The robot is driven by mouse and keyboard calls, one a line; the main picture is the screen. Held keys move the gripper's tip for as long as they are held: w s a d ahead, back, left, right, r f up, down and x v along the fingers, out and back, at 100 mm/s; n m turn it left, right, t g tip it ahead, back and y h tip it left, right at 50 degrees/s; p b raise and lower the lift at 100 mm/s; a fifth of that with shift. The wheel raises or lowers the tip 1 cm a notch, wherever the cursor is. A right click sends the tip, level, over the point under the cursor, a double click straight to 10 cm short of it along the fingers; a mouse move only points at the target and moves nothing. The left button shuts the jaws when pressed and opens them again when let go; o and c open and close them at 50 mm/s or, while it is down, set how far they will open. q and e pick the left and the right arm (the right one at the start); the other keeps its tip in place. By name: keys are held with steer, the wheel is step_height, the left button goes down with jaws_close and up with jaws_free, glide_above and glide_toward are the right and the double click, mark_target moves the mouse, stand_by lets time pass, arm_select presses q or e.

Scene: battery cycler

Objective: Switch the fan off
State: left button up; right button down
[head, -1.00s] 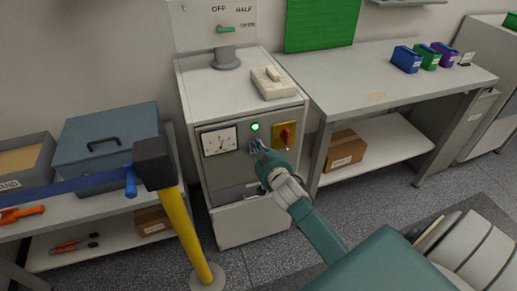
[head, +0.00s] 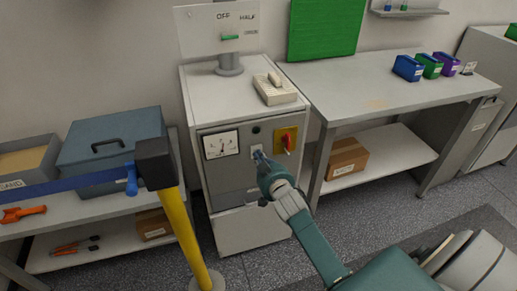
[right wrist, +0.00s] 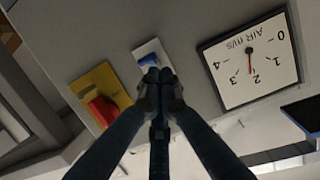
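The fan's control cabinet (head: 226,172) stands in the middle, with an air-speed gauge (head: 221,145), a dark round lamp (head: 256,129) and a red rotary handle (head: 287,142) on a yellow plate. The right wrist view shows the gauge (right wrist: 252,60) upside down, its needle near 2, and the red handle (right wrist: 102,111). A small white switch plate (right wrist: 148,52) with a blue part lies between them. My right gripper (right wrist: 160,76) is shut, with its fingertips at the lower edge of this plate, partly covering it. I cannot tell whether they touch. My left gripper is out of view.
A damper sign with a green lever (head: 230,38) and a beige box (head: 274,90) are on the cabinet top. A yellow post (head: 186,240) with a blue belt stands at front left. A workbench (head: 385,85) with coloured bins is at right.

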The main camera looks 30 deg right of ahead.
steer(key=shift+r, duration=0.1)
steer(key=v, duration=1.2)
steer(key=shift+d, duration=0.1)
steer(key=s+a+f+n+g+y, duration=0.1)
steer(key=s+a+f+g, duration=0.3)
steer(key=f, duration=0.8)
steer(key=s+a+f+n+g+y, duration=0.15)
steer(key=s+f, duration=0.45)
steer(key=f, duration=0.6)
steer(key=s+a+f+g+y, duration=0.1)
steer(key=s+a+f+g, duration=0.3)
steer(key=f, duration=0.9)
steer(key=s+f+n+g, duration=0.1)
steer(key=s+f, duration=0.4)
steer(key=s, duration=0.5)
steer(key=s+a+f+g, duration=0.1)
steer(key=s+f, duration=0.4)
steer(key=s, duration=0.6)
steer(key=s+f+n+g, duration=0.1)
steer(key=s+f+g, duration=0.1)
steer(key=s+f, duration=0.4)
steer(key=s, duration=0.4)
steer(key=shift+s+a+n, duration=0.15)
steer(key=shift+a+n, duration=0.2)
